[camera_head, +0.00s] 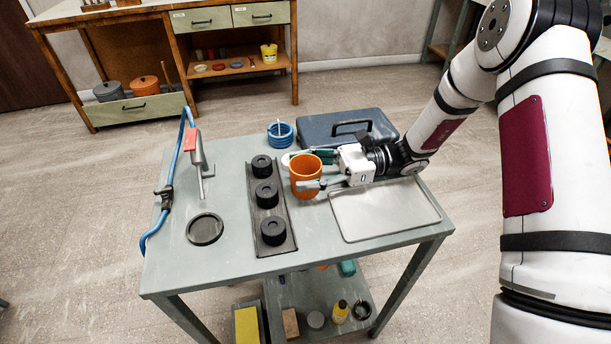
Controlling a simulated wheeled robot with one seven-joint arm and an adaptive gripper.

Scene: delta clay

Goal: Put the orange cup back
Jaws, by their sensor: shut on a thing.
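The orange cup (305,180) is upright over the middle of the grey-green table, just right of the black rack with round black pieces. My gripper (307,171) reaches in from the right with one finger on the far side of the cup and one on the near side, shut on it. Whether the cup's base touches the table is hard to tell. A shallow grey tray (388,228) lies to the right of the cup, partly under my gripper. A black ring-shaped dish (205,229) lies on the left of the table.
The black rack (286,244) stands close left of the cup. A blue round container (281,138) and a dark blue case (318,127) are at the back. A tool with a blue hose (197,152) is at the left edge. The table's front left is bare.

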